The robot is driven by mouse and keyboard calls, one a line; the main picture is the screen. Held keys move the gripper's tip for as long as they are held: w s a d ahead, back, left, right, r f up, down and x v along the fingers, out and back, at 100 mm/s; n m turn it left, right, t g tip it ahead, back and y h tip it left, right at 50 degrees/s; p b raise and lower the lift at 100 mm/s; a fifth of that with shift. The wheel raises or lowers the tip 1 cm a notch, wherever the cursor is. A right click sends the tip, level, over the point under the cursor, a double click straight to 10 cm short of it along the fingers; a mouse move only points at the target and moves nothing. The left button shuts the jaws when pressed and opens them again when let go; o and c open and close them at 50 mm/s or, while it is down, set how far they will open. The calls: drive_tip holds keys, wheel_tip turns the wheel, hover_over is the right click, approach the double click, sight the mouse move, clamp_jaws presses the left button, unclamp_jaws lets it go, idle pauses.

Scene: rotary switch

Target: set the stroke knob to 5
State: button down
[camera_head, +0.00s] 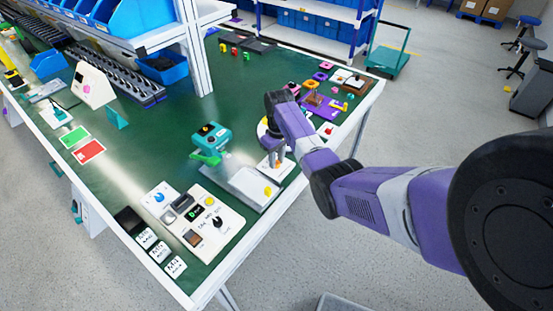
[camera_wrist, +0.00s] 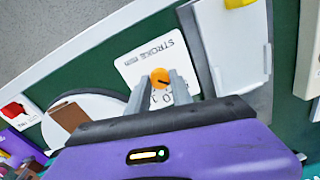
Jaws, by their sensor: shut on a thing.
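In the wrist view, the orange round stroke knob (camera_wrist: 160,76) sits on a white panel (camera_wrist: 133,62) lettered "STROKE mm". A dark pointer line shows on the knob and slants toward the lower right. My gripper (camera_wrist: 161,80) has one finger on each side of the knob and is shut on it. Part of the panel's scale is hidden by the fingers; a 0 shows by the right finger, and I cannot read a 5. In the head view, my gripper (camera_head: 277,157) is over the small white panel (camera_head: 272,174), with the knob mostly hidden.
A grey-white tray (camera_head: 244,187) stands close beside the stroke panel. A teal machine (camera_head: 210,137) stands left of it. A control panel with dark knobs (camera_head: 205,222) is nearer the front. A round white plate (camera_wrist: 95,112) lies on the panel's other side.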

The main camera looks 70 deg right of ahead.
sight(278, 162)
idle(0.5)
drive_tip(key=c, duration=1.1)
unclamp_jaws()
drive_tip(key=shift+c, duration=0.2)
drive_tip(key=shift+r, duration=0.15)
drive_tip(key=r, duration=0.7)
drive_tip(key=shift+d+r, duration=0.2)
drive_tip(key=shift+r, duration=0.1)
drive_tip(key=shift+s, duration=0.15)
